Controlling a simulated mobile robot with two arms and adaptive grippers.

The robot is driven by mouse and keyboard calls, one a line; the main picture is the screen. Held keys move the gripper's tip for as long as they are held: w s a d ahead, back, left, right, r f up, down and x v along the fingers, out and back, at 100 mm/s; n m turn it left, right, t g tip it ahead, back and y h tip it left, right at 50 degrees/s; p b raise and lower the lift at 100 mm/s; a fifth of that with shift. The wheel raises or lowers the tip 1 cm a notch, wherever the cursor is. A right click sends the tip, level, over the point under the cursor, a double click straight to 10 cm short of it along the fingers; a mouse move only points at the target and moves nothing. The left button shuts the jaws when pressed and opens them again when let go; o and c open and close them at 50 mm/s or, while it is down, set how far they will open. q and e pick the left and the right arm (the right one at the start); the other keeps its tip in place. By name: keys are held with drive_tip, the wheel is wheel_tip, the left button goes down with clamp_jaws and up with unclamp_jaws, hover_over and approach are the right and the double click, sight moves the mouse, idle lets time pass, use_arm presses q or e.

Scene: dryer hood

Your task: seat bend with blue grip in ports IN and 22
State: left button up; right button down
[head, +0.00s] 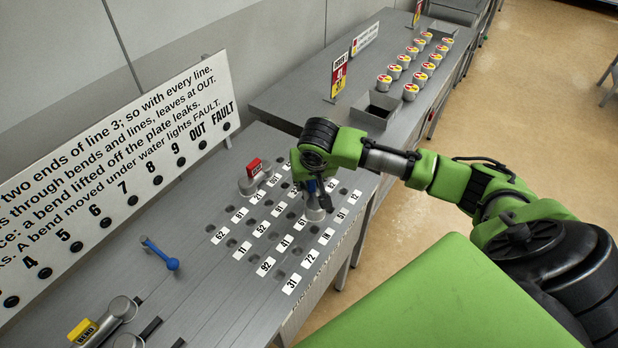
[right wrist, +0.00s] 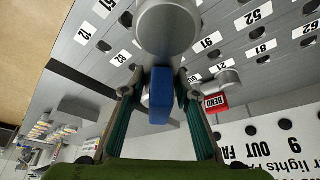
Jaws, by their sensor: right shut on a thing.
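My right gripper (head: 316,190) is over the port plate (head: 225,275) and points down. In the right wrist view the right gripper (right wrist: 160,98) has its fingers on both sides of the blue grip (right wrist: 160,95) of a grey metal bend (right wrist: 166,28). In the head view the bend (head: 316,212) shows only in part below the fingers, close to the plate among the ports. I cannot tell whether its ends touch the plate. The IN label (head: 327,236) is just below and right of the bend. I cannot clearly make out label 22. My left gripper is not in view.
A bend with a red tag (head: 254,177) sits on the plate left of my gripper. A bend with a yellow tag (head: 85,331) and a blue lever (head: 160,253) are at lower left. A sign board (head: 110,195) stands behind. Several red-yellow capped jars (head: 411,91) stand beyond.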

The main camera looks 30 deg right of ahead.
sight(309, 192)
drive_tip(key=shift+f+b, duration=0.7)
drive_tip(key=shift+f, duration=1.35)
drive_tip(key=shift+p, duration=0.6)
drive_tip(key=shift+p, duration=0.5)
drive_tip(key=shift+p, duration=0.45)
drive_tip(key=shift+f+b, duration=0.55)
drive_tip(key=shift+f, duration=0.75)
